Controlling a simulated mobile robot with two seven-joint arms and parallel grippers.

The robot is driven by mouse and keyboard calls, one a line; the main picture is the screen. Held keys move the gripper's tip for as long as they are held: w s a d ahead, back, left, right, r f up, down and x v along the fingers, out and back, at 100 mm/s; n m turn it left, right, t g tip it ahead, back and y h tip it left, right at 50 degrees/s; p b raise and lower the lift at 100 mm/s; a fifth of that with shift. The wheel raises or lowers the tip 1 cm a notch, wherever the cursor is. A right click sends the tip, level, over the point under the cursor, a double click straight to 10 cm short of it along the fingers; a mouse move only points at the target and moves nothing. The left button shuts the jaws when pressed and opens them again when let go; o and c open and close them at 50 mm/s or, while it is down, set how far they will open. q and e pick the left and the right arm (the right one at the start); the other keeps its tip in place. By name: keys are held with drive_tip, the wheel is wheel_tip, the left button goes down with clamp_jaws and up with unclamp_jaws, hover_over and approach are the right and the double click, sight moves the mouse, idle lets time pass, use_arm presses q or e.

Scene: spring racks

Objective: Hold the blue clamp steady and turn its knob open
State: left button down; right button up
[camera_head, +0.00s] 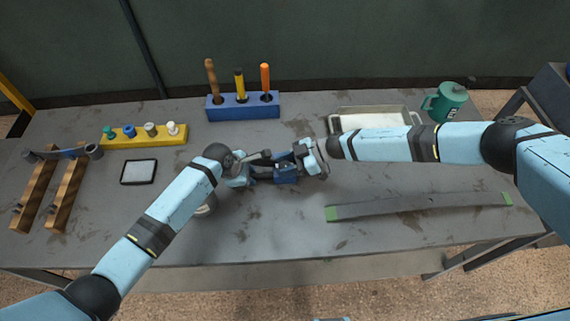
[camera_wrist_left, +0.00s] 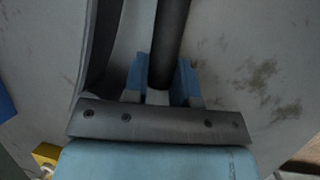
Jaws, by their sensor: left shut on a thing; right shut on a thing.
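The blue clamp (camera_head: 286,173) is in the middle of the bench in the head view, with dark bars running along it. My left gripper (camera_head: 248,172) is at its left end. In the left wrist view, my left gripper's blue fingers (camera_wrist_left: 160,88) are shut around a dark round bar (camera_wrist_left: 170,40) of the clamp, with another dark bar (camera_wrist_left: 103,45) beside it. My right gripper (camera_head: 312,158) is shut at the clamp's right end. The knob is not clearly visible there; my right gripper covers that end.
A blue tool block (camera_head: 243,113) and a metal tray (camera_head: 413,111) stand behind. A green mug (camera_head: 447,103) is at back right. A dark strip with green ends (camera_head: 420,207) lies at front right. The front middle is clear.

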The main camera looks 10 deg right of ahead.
idle(0.4)
drive_tip(key=o, duration=0.9)
drive_tip(key=shift+c, duration=0.2)
drive_tip(key=v, duration=1.2)
drive_tip(key=shift+o, duration=0.3)
drive_tip(key=shift+a, duration=0.1)
